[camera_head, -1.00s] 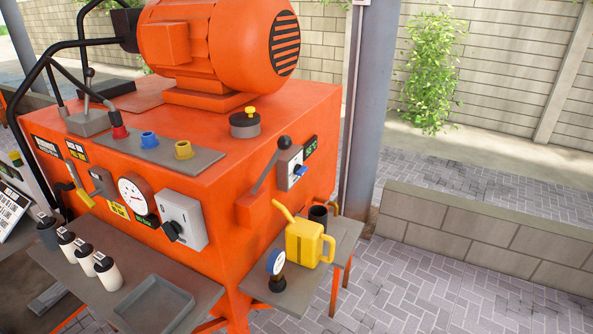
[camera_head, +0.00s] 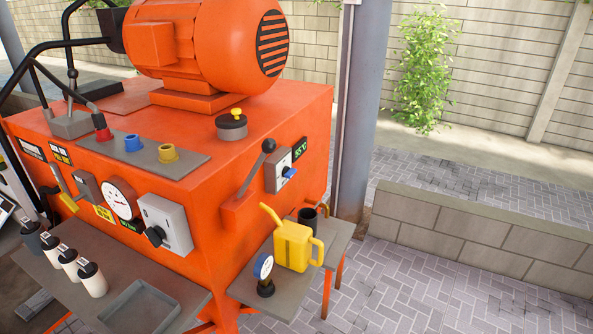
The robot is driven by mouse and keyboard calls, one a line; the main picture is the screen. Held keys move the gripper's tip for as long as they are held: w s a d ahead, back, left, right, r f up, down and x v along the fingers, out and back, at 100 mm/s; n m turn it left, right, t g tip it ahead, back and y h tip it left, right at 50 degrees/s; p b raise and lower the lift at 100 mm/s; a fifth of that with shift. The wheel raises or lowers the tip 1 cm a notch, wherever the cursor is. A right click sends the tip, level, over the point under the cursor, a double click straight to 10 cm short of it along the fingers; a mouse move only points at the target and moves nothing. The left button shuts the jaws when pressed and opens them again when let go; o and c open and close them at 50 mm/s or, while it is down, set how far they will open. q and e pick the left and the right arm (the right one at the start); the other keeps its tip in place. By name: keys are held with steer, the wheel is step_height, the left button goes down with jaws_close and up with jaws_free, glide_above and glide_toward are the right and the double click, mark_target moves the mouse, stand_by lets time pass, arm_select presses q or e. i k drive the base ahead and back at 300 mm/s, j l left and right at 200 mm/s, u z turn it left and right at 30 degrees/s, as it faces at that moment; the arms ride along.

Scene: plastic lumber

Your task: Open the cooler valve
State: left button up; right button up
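The orange machine (camera_head: 240,150) fills the left and middle of the head view. A small grey panel (camera_head: 278,170) with a blue knob (camera_head: 290,173) is on its right side, next to a green-lit display (camera_head: 299,148). A yellow handle (camera_head: 68,202) is on its front at the left, beside a grey box (camera_head: 87,188). No label reading "cooler valve" is legible, so I cannot tell which of these is the valve. Neither gripper is in view.
A long dark-knobbed lever (camera_head: 268,146) stands left of the blue knob. Below, a side shelf (camera_head: 240,288) holds a yellow can (camera_head: 293,246), a gauge (camera_head: 263,267) and a dark mug (camera_head: 308,218). Several bottles and a grey tray (camera_head: 140,310) occupy the front shelf. Paving (camera_head: 440,290) at right is clear.

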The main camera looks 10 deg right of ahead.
mark_target(287, 172)
steer(key=i+l, duration=0.15)
steer(key=l, duration=0.25)
steer(key=i+l+u, duration=0.15)
steer(key=l, duration=0.25)
steer(key=i+l, duration=0.1)
steer(key=l, duration=0.35)
steer(key=i+l+u, duration=0.15)
steer(key=l, duration=0.7)
steer(key=i+u, duration=0.05)
steer(key=i, duration=0.05)
